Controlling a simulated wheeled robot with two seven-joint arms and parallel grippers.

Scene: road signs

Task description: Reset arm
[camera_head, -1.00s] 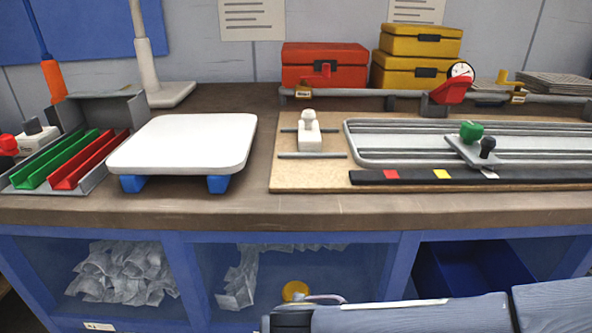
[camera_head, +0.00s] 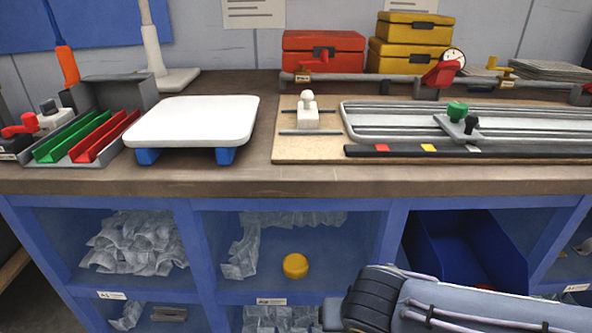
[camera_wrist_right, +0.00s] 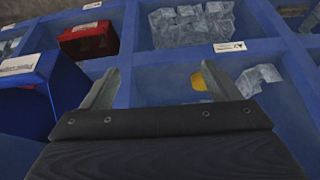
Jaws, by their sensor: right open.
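My right arm comes in from the lower right of the head view, in front of the blue shelf. Its dark end (camera_head: 332,314) shows at the bottom, but the fingers are not clear there. In the right wrist view my right gripper (camera_wrist_right: 158,86) is open, with its two grey fingers wide apart and nothing between them. It faces the shelf compartments. A yellow round object (camera_head: 295,266) lies in the middle compartment, apart from the gripper. It also shows in the wrist view (camera_wrist_right: 199,82), partly behind a finger. My left gripper is not in view.
The workbench (camera_head: 230,183) holds a white platform (camera_head: 193,120), a tray with green and red channels (camera_head: 73,140), a board with rails (camera_head: 310,150), and red and yellow boxes. Below, the blue shelf (camera_head: 197,250) holds clear bags (camera_head: 137,240) and a blue bin (camera_head: 465,250).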

